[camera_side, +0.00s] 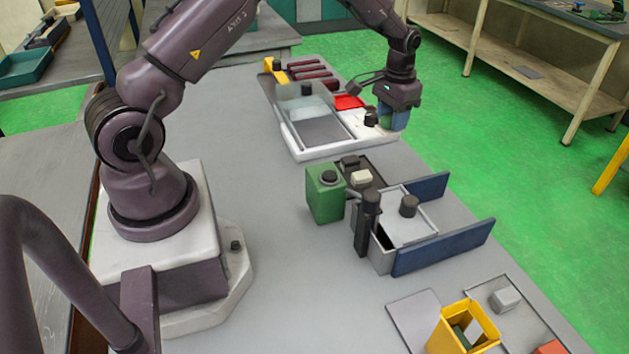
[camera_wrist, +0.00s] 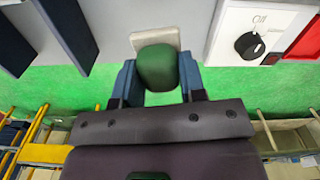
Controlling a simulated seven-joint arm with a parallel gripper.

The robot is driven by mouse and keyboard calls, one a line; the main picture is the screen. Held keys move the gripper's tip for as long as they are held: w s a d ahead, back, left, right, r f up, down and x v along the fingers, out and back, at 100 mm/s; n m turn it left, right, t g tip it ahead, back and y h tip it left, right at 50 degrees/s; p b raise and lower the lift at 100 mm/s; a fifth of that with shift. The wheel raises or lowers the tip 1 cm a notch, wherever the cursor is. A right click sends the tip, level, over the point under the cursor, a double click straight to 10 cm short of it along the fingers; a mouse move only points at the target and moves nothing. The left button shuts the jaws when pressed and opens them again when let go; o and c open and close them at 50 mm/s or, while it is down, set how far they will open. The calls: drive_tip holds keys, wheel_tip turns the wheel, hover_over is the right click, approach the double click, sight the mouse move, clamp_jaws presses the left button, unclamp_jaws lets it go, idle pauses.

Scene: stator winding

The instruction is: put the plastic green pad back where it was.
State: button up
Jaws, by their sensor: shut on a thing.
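My gripper (camera_wrist: 157,82) has its blue fingers closed on the green pad (camera_wrist: 157,67), a rounded dark green piece, in the wrist view. A pale grey block (camera_wrist: 155,39) shows right beyond the pad; I cannot tell whether it is joined to it. In the side view my gripper (camera_side: 392,118) hangs at the right edge of the white unit with the black knob (camera_side: 355,122). There the pad is mostly hidden by the fingers. The pad's former place cannot be told from these frames.
A red tray (camera_side: 347,101) and dark red bars lie behind the white unit. A green box (camera_side: 322,203), a fixture with blue walls (camera_side: 440,250) and a yellow bin (camera_side: 447,338) stand nearer the camera.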

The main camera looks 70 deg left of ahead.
drive_tip(key=s+a+f+m, duration=0.1)
drive_tip(key=s+a+f, duration=0.1)
drive_tip(key=s, duration=1.6)
drive_tip(key=shift+m, duration=0.5)
drive_tip(key=f, duration=0.8)
drive_tip(key=shift+s+d+f, duration=0.2)
drive_tip(key=shift+s+d, duration=0.1)
drive_tip(key=shift+d, duration=0.05)
drive_tip(key=shift+f, duration=0.2)
drive_tip(key=shift+f, duration=0.15)
drive_tip(key=o, duration=0.9)
